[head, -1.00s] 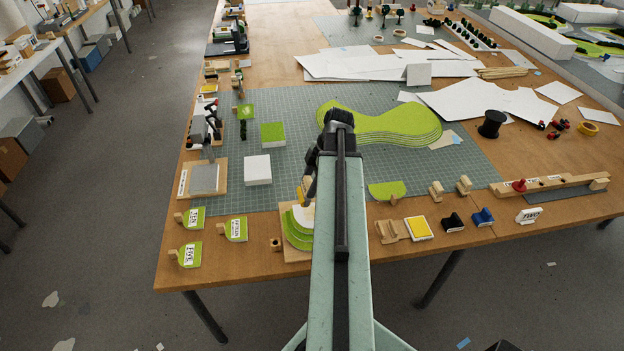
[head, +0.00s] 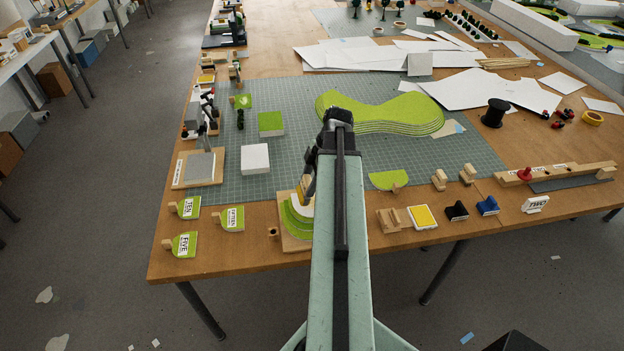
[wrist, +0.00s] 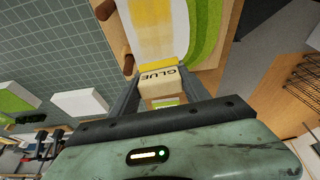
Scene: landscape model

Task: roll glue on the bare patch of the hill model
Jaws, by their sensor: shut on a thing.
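The hill model (head: 291,226) stands at the table's front edge, with stepped green layers and a pale bare patch (head: 306,204); my arm hides its right side in the head view. In the wrist view the green layers (wrist: 207,35) curve beside the patch (wrist: 155,22), which has yellowish streaks. My gripper (wrist: 160,88) is shut on the glue roller (wrist: 158,80), a pale block lettered GLUE with a yellow roller end. The yellow end lies at the patch's near edge and seems to touch it. My arm mostly hides the gripper in the head view.
Green number tags (head: 183,245) lie left of the hill model. A white block (head: 255,158) and a green block (head: 271,123) stand behind it on the cutting mat (head: 310,95).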

